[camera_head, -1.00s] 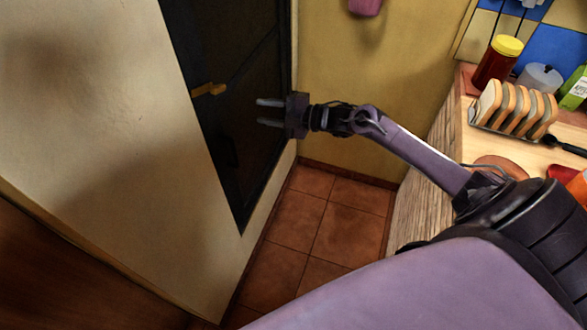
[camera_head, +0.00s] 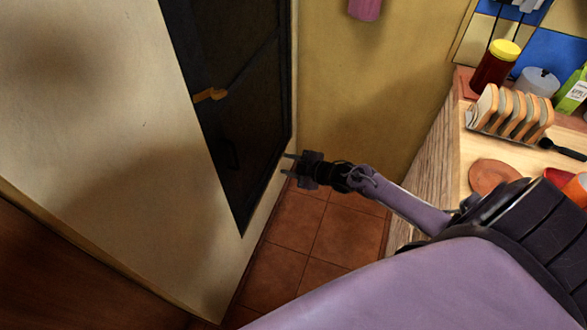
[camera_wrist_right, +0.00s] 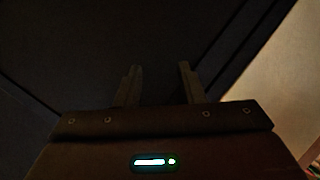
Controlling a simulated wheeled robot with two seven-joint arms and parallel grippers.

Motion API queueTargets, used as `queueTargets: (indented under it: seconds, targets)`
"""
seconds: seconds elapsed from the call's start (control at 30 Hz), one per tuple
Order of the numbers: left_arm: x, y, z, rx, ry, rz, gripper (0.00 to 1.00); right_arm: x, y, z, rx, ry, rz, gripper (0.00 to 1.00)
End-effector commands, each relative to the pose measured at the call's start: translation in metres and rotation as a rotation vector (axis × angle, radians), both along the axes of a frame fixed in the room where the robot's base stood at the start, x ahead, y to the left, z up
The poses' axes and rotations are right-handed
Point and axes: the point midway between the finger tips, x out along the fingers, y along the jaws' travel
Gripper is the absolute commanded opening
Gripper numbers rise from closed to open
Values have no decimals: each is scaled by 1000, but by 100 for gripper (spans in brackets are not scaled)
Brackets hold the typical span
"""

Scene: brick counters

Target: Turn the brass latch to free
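The brass latch (camera_head: 210,95) is a small yellow bar on the left edge of the dark door (camera_head: 245,110), reaching from the pale wall onto the door. It looks close to level, slightly tilted. My right gripper (camera_head: 289,165) is in front of the door's lower right side, below and right of the latch and apart from it. Its two fingers (camera_wrist_right: 158,85) are spread with nothing between them in the right wrist view, facing the dark door panel. The latch does not show in that view. My left gripper is not in view.
A dark handle (camera_head: 232,154) is on the door below the latch. The right counter (camera_head: 470,150) holds a toast rack (camera_head: 510,112), a yellow-lidded jar (camera_head: 495,65) and a round brown board (camera_head: 492,176). Tiled floor (camera_head: 320,235) is clear between door and counter.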

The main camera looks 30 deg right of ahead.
Motion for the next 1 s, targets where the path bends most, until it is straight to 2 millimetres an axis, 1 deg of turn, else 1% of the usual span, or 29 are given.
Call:
queueTargets:
  seconds: [0.1,0.23,0.4,0.67,0.73,0.77,0.83,0.87,0.9,0.97,1.0]
  targets:
    - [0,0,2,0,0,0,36,-9,-1,-15,11,40,-30,35]
    - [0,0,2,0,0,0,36,-14,-2,-25,20,64,-51,35]
    - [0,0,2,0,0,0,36,-16,-2,-29,22,75,-60,35]
    - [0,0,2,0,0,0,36,-16,-2,-27,22,71,-59,35]
    - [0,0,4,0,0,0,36,-12,-3,-15,15,50,-50,35]
    - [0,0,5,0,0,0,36,-8,-2,-5,11,32,-43,35]
    - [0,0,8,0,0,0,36,0,0,30,-5,-29,-16,35]
    - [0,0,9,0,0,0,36,5,2,49,-13,-62,1,35]
    - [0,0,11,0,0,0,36,10,7,78,-26,-112,26,35]
    - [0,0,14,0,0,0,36,14,18,123,-45,-189,70,35]
    - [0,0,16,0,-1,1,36,15,27,153,-57,-239,102,35]
